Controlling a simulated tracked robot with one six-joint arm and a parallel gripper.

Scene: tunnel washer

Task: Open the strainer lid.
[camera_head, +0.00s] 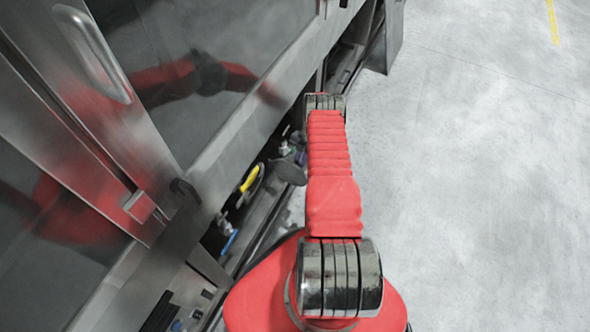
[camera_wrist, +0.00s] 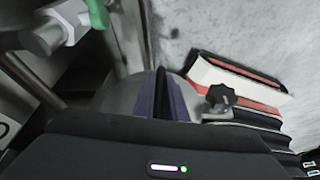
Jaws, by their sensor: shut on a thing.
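My gripper (camera_wrist: 162,92) shows at the bottom middle of the wrist view, its two purple-grey pads close together and pointing away from the camera. It is shut on a part of what seems to be the strainer lid (camera_wrist: 118,95), a rounded grey metal piece behind and beside the pads. The gripped part itself is mostly hidden between the pads. A black star-shaped knob (camera_wrist: 221,97) stands just right of the pads.
A green-handled valve (camera_wrist: 97,14) on a grey pipe is at upper left in the wrist view. In the head view, a yellow handle (camera_head: 250,178) and a blue handle (camera_head: 229,242) sit under the steel washer panel (camera_head: 215,85). The concrete floor (camera_head: 480,190) at right is clear.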

